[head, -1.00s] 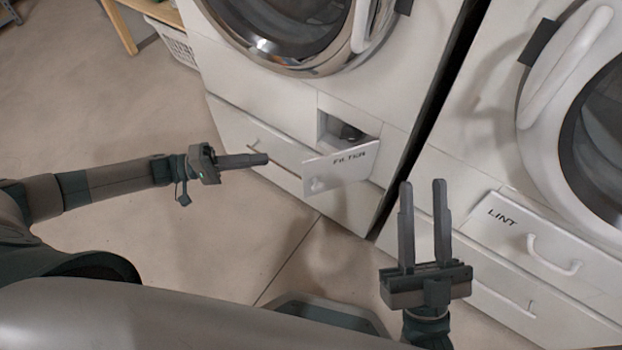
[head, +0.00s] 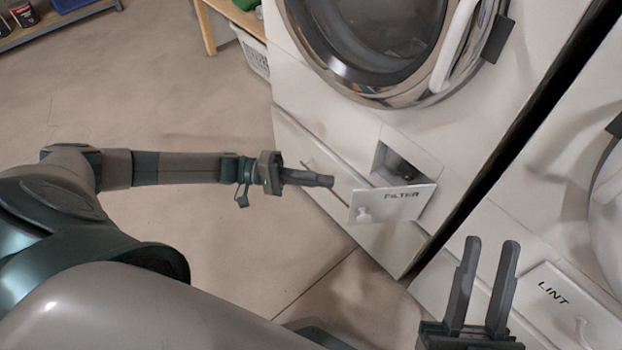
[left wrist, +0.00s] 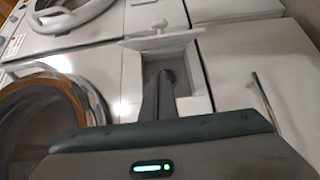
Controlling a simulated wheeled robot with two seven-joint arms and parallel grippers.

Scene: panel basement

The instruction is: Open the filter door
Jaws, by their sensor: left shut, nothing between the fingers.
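The filter door (head: 392,204), a white flap marked FILTER with a small white knob, is swung down and outward from the lower front of the left washer. Behind it the square recess (head: 400,163) shows a dark round part inside. The open door also shows in the left wrist view (left wrist: 160,42), with the recess (left wrist: 182,80) beside it. My left gripper (head: 333,181) is shut and empty, just left of the door, apart from it. My right gripper (head: 492,245) is open and empty, in front of the right machine near the LINT panel (head: 548,300).
The left washer's round door (head: 370,40) is above the recess. A thin handle sits on the drawer (head: 310,155) left of the filter door. A dark gap separates the two machines. A basket (head: 252,50) and wooden table stand behind. The floor (head: 200,110) at left is clear.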

